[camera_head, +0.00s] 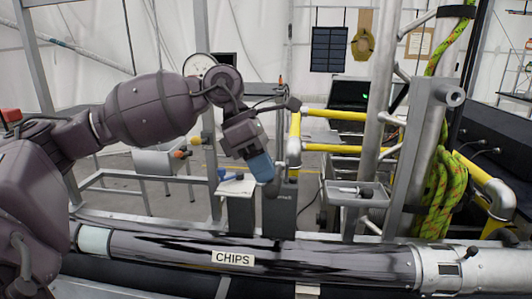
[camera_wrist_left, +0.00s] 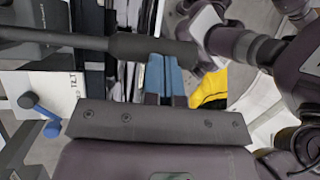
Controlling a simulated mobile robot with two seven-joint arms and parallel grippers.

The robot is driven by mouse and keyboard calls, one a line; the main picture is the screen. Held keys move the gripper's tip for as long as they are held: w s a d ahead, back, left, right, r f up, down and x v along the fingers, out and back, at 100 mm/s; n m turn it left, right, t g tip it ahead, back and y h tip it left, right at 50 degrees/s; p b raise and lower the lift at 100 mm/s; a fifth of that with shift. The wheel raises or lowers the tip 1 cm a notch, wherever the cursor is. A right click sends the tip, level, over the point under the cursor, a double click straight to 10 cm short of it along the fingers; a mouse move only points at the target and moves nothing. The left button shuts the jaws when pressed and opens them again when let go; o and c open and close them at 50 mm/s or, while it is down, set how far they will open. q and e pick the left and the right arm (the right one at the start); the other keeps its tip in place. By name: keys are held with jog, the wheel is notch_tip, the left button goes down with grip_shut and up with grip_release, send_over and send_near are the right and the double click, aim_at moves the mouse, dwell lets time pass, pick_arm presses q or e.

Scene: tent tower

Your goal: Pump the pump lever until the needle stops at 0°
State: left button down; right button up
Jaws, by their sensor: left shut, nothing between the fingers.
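My left gripper (camera_head: 262,168) has blue fingertips and points down in front of the grey posts at mid-picture. Its blue fingers (camera_wrist_left: 166,78) are together and empty in the left wrist view. A dark bar with a thick grip (camera_wrist_left: 150,48), which looks like the pump lever, crosses right at the fingertips there; I cannot tell whether they touch. I cannot clearly pick out the lever in the head view. A round white dial (camera_head: 198,66) stands behind my left arm, partly hidden; its needle and reading cannot be made out. My right gripper is in neither view.
A long dark tube labelled CHIPS (camera_head: 180,248) lies across the front. Yellow rails (camera_head: 335,115), metal posts and a grey tray (camera_head: 355,192) stand to the right. A blue-knobbed lever (camera_wrist_left: 40,115) sits beside a TILT label in the left wrist view.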

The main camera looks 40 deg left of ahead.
pick_arm(q)
notch_tip(320, 180, down, 7)
jog(key=s+b, duration=0.1)
jog(key=shift+s+d+t+y, duration=0.2)
jog(key=shift+d+t+y, duration=0.1)
jog(key=shift+d+t, duration=0.15)
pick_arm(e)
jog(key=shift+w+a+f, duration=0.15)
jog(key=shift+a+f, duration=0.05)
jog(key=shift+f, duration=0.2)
pick_arm(q)
jog(key=s+d+p+v, duration=0.1)
jog(key=p+v, duration=0.3)
jog(key=v, duration=0.6)
jog(key=shift+s, duration=0.35)
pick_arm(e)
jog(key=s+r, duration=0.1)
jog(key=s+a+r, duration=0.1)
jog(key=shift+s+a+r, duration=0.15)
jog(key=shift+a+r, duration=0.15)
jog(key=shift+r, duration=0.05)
